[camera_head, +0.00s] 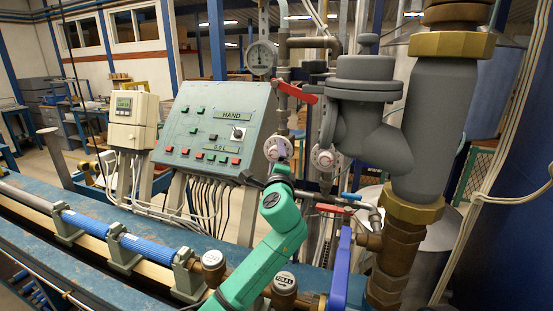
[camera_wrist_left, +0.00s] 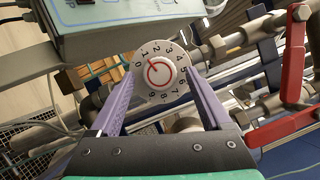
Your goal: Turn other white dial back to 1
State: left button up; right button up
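Two white dials with red centres show in the head view: the left dial (camera_head: 278,148) and the right dial (camera_head: 323,158), both on vertical pipes. My left gripper (camera_head: 281,156) is in front of the left dial and partly covers it. In the left wrist view the numbered dial (camera_wrist_left: 160,72) faces the camera, with a red ring on its knob; its exact setting is too small to read surely. The purple fingers of my left gripper (camera_wrist_left: 161,76) are open, one on each side of the dial; contact cannot be told. My right gripper is not in view.
A control panel (camera_head: 216,125) with buttons stands left of the dials. Red valve handles (camera_head: 296,92) and thick grey and brass pipes (camera_head: 430,120) crowd the right. A pressure gauge (camera_head: 261,57) is above. Blue meter pipes (camera_head: 147,248) lie along the bench.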

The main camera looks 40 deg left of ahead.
pick_arm(q)
jog(key=shift+s+d+f, duration=0.2)
jog(key=shift+s+d, duration=0.15)
jog(key=b+v, duration=0.4)
jog(key=v, duration=0.9)
jog(key=shift+s, duration=0.3)
jog(key=shift+d, duration=0.1)
